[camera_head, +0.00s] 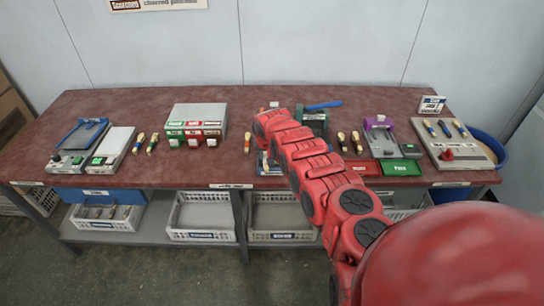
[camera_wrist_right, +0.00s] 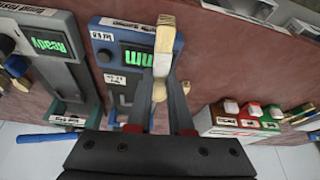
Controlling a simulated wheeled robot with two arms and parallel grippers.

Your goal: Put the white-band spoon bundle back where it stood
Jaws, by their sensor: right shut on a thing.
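In the right wrist view my right gripper (camera_wrist_right: 161,98) is shut on a spoon bundle (camera_wrist_right: 165,35), pale wood with a white band round its middle. The bundle points away from the gripper, in front of a blue-framed device (camera_wrist_right: 110,38) with a green "mm" display. Whether it touches anything is unclear. A small yellowish piece (camera_wrist_right: 187,87) shows beside one finger. In the head view my red right arm covers the middle of the table and hides the gripper's jaws. A bundle (camera_head: 247,142) shows just left of the arm's end; I cannot tell whether it is the held one. My left gripper is not in view.
A grey box with white, red and green buttons (camera_head: 198,114) stands left of the arm. Other bundles stand at left (camera_head: 152,143), right of the arm (camera_head: 357,143) and on the far-right board (camera_head: 444,128). A purple device (camera_head: 380,124) and green tray (camera_head: 401,168) are at right.

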